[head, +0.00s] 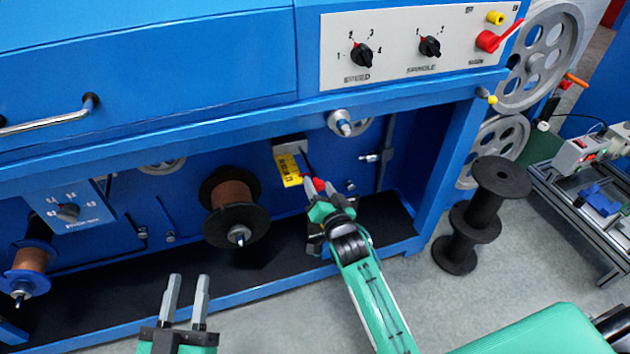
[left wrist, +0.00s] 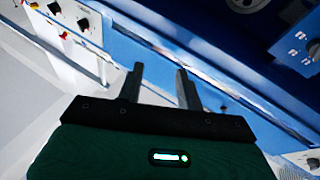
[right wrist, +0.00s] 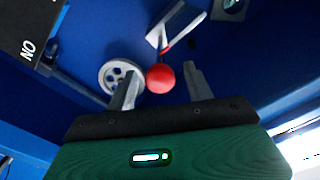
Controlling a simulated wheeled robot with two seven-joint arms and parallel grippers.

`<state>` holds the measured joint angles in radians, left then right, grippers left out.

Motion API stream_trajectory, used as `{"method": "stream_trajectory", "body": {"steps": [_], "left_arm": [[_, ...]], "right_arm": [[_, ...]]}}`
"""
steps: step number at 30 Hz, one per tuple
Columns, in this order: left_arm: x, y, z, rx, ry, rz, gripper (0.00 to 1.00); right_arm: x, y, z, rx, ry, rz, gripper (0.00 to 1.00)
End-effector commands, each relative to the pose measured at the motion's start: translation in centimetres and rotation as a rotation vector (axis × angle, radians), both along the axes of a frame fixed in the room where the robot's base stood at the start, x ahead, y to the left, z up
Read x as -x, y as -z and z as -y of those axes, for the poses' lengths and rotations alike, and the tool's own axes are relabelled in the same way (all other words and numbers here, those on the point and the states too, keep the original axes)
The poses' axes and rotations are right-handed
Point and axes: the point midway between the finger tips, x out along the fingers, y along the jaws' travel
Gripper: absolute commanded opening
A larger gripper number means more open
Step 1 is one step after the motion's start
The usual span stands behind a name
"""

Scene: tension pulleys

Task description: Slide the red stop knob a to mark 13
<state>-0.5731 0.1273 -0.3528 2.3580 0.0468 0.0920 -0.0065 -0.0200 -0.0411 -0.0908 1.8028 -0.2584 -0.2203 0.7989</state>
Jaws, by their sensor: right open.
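The red stop knob (head: 319,184) is a small ball at the lower end of a thin rod, beside a yellow scale (head: 288,170) on the blue machine. My right gripper (head: 322,186) is at the knob. In the right wrist view the red knob (right wrist: 160,78) shows between the two open fingers (right wrist: 160,85), nearer the left finger; I cannot tell whether it touches. The scale's marks are too small to read in the head view. My left gripper (head: 186,290) is open and empty, in front of the machine at the lower left.
A spool of brown wire (head: 232,195) hangs left of the scale. A pulley (head: 345,124) sits above right of the knob. Black empty spools (head: 485,205) stand on the floor at right. A control panel (head: 400,48) is above. Grey floor in front is clear.

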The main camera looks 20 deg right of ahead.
Motion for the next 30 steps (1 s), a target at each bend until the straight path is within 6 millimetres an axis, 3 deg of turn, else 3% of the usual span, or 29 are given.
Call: {"method": "stream_trajectory", "body": {"steps": [9, 20, 28, 30], "left_arm": [[0.0, -3.0, -0.9, 0.039, -0.028, 0.167, 0.36], [0.0, -3.5, -1.1, 0.044, -0.031, 0.190, 0.36], [0.0, -3.5, -1.1, 0.044, -0.032, 0.189, 0.36], [0.0, -3.5, -1.1, 0.044, -0.032, 0.189, 0.36]], "right_arm": [[-3.4, 0.1, -0.1, 0.001, 0.000, 0.000, 0.52], [-3.7, 0.0, -0.1, 0.001, 0.000, 0.000, 0.52], [-3.7, 0.0, -0.1, 0.000, 0.000, 0.000, 0.01], [-3.7, 0.0, -0.1, 0.000, 0.000, 0.000, 0.00]]}}
